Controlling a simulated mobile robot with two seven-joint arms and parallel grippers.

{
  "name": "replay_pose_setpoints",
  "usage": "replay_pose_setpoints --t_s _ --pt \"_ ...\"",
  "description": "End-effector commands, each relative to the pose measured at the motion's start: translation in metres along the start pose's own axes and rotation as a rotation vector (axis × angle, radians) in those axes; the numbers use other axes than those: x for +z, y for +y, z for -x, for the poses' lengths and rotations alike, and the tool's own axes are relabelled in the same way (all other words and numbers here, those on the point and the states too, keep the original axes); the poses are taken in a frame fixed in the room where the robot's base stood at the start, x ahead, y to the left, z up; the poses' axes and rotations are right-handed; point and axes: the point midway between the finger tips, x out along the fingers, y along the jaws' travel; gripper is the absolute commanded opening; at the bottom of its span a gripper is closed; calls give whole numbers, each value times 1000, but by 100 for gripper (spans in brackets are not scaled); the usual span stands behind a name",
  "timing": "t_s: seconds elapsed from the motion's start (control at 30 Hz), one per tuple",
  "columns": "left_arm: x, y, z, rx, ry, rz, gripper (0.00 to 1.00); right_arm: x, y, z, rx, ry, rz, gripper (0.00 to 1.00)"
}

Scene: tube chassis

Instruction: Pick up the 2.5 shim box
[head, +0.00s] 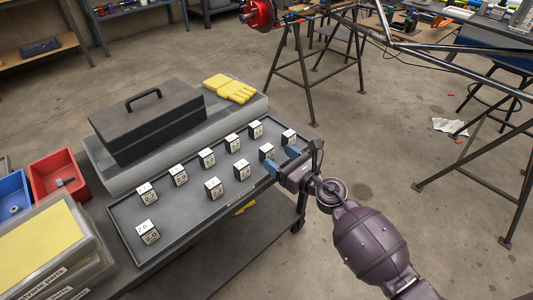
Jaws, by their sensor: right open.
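Several small black shim boxes with white number labels stand in two rows on a grey tray (122,222). The labels are mostly too small to read, so I cannot tell which box is the 2.5 one. The nearest box (147,232) at the front left seems to read 2.0. My right gripper (281,160) is open with blue fingertips at the tray's right end. It is close beside a front-row box (267,152); I cannot tell whether it touches it. Another box (289,136) stands just beyond the fingers. My left gripper is not in view.
A dark toolbox (150,120) and yellow gloves (230,88) lie on a grey case behind the tray. A tube frame on trestles (300,75) stands beyond. Open floor lies right.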

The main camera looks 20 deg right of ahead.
Motion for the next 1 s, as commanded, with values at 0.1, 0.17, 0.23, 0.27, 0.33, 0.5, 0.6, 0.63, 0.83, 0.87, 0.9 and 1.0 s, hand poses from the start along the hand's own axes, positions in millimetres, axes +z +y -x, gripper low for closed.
replay_pose_setpoints --t_s 0.1,0.17,0.23,0.27,0.33,0.5,0.6,0.63,0.83,0.87,0.9,1.0 --pt "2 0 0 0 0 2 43 -2 -1 -6 0 2 -1 70" --pt "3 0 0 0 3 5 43 -4 -1 -13 0 2 -1 70" --pt "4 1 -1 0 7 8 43 -5 -2 -22 0 2 -2 70" --pt "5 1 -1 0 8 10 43 -6 -3 -25 0 3 -2 70" --pt "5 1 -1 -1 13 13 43 -7 -4 -34 0 3 -3 70" --pt "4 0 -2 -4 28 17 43 -5 -4 -49 0 2 -1 70" --pt "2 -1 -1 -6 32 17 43 -4 -4 -52 0 1 -1 70" --pt "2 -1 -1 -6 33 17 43 -4 -4 -52 0 1 -1 70" --pt "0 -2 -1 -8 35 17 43 -4 -4 -52 0 1 -1 66" --pt "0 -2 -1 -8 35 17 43 -4 -4 -52 0 1 -1 61" --pt "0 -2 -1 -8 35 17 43 -4 -4 -52 0 1 -1 55" --pt "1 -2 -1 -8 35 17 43 -4 -4 -52 0 1 -1 40"
